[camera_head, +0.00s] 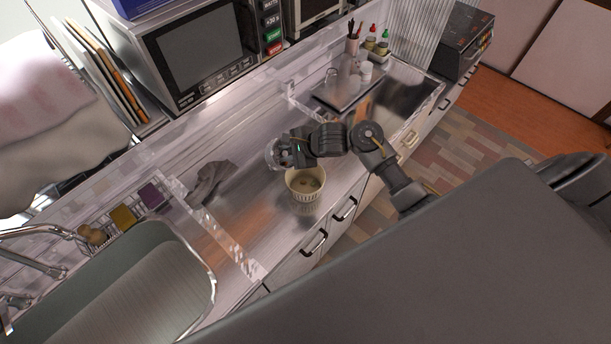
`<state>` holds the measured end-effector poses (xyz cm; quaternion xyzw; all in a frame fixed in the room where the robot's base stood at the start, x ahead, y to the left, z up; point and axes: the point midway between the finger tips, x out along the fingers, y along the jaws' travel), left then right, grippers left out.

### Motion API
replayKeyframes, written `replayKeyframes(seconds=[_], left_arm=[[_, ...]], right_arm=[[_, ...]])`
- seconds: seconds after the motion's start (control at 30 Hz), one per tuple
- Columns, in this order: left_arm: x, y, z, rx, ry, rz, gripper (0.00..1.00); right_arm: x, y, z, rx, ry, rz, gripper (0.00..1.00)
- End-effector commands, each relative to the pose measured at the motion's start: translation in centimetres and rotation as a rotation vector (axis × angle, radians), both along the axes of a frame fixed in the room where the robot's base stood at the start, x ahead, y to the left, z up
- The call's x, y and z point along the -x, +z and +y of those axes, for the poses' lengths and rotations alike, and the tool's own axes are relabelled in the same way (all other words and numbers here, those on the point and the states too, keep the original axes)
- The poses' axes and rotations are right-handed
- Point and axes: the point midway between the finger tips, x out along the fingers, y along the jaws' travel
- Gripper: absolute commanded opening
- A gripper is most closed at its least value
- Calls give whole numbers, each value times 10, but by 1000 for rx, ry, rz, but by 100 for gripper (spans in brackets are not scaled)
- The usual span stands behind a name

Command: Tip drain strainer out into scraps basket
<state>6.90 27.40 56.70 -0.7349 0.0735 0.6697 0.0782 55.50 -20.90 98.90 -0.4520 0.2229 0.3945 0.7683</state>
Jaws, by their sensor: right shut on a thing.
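The scraps basket (304,190) is a cream, round tub standing on the steel counter, with some brownish matter inside. My right gripper (282,153) is just above and behind the basket, its arm coming in from the right. It is shut on a small, pale, round-rimmed thing (271,154), which looks like the drain strainer. The gripper partly hides the strainer, and I cannot tell what is in it. The strainer appears tilted on its side, to the upper left of the basket's mouth. My left gripper is not in view.
A sink (135,290) with a tap (35,236) lies at the lower left. A crumpled grey cloth (211,182) lies left of the basket. A clear low partition (215,230) crosses the counter. A tray (345,94) with glasses and a microwave (195,50) stand behind.

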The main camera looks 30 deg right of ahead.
Motion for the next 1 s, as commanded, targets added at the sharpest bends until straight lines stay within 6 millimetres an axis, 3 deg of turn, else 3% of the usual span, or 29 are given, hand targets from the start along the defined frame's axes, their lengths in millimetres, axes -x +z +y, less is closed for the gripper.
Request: replayKeyframes(seconds=[0.5, 1.0], left_arm=[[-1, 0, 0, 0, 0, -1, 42], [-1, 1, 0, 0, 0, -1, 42]], right_arm=[[6, -10, -5, -76, -5, -104, 0], [11, -7, -9, -151, -3, -205, 0]])
